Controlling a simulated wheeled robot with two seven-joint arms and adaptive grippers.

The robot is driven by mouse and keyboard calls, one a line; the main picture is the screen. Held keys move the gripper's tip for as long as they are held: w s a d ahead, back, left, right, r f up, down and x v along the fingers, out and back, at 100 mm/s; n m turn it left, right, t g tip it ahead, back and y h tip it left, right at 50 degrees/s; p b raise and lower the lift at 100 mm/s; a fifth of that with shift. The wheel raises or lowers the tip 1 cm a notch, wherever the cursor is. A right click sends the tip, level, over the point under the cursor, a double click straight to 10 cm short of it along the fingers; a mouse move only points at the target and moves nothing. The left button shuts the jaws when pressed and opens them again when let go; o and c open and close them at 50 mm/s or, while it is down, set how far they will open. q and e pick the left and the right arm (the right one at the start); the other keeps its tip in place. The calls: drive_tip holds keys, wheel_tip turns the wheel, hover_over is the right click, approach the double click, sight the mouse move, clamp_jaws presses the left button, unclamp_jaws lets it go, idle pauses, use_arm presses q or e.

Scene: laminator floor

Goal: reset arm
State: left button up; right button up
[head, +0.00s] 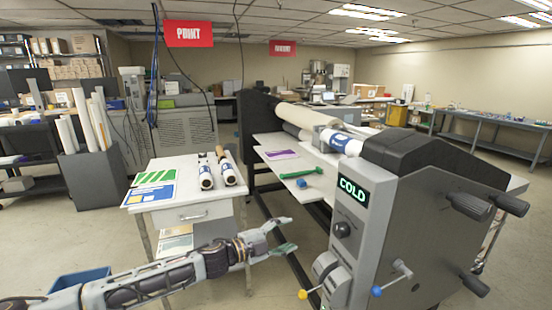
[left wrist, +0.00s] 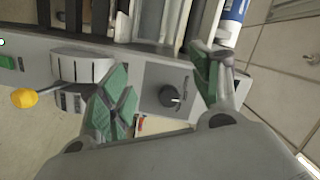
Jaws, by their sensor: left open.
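My left arm comes in from the lower left of the head view. Its gripper (head: 283,236) is open and empty, in front of the laminator (head: 400,190) and to the left of its control panel. In the left wrist view the two green-padded fingers of the left gripper (left wrist: 165,90) are spread apart. The laminator's black dial (left wrist: 171,95) shows between them, behind, with no visible contact. The panel carries a lit COLD display (head: 353,190), a dial (head: 342,230), and levers with a yellow knob (head: 302,294) and a blue knob (head: 376,291). My right gripper is not in view.
A white table (head: 190,196) with rolls (head: 206,177) and coloured sheets stands left of the laminator. A green tool (head: 302,173) lies on the laminator's bed. A blue bin (head: 80,280) is on the floor at lower left. Open floor lies between table and laminator.

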use_arm(q)
drive_tip(key=w+a+r+n+t+y, duration=0.1)
drive_tip(key=w+a+n+t+y, duration=0.7)
drive_tip(key=w+a, duration=1.55)
drive_tip(key=a+f+n+g+y, duration=0.2)
drive_tip(key=a+f+n+y, duration=0.3)
drive_tip(key=a+f, duration=0.6)
drive_tip(key=s+a+f+n+g+y, duration=0.1)
drive_tip(key=s+a+f+n, duration=0.15)
drive_tip(key=f, duration=0.65)
drive_tip(key=s+a+f+n+g+y, duration=0.15)
drive_tip(key=s+f, duration=0.25)
drive_tip(key=f, duration=0.5)
drive_tip(key=s+f+n+g, duration=0.3)
drive_tip(key=s+f+g, duration=0.3)
drive_tip(key=s+f, duration=2.65)
drive_tip(key=s+d+f+g, duration=0.2)
drive_tip(key=s+d+f, duration=0.1)
drive_tip(key=s, duration=1.1)
drive_tip(key=s+d+f+n+g, duration=0.1)
drive_tip(key=s+d+f, duration=0.2)
drive_tip(key=s, duration=1.1)
drive_tip(key=s+d+f+g, duration=0.2)
drive_tip(key=s+f, duration=0.6)
drive_tip(key=s, duration=0.6)
drive_tip(key=shift+d+n+g+h, duration=0.35)
drive_tip(key=shift+d+n+h, duration=0.1)
drive_tip(key=shift+d, duration=0.2)
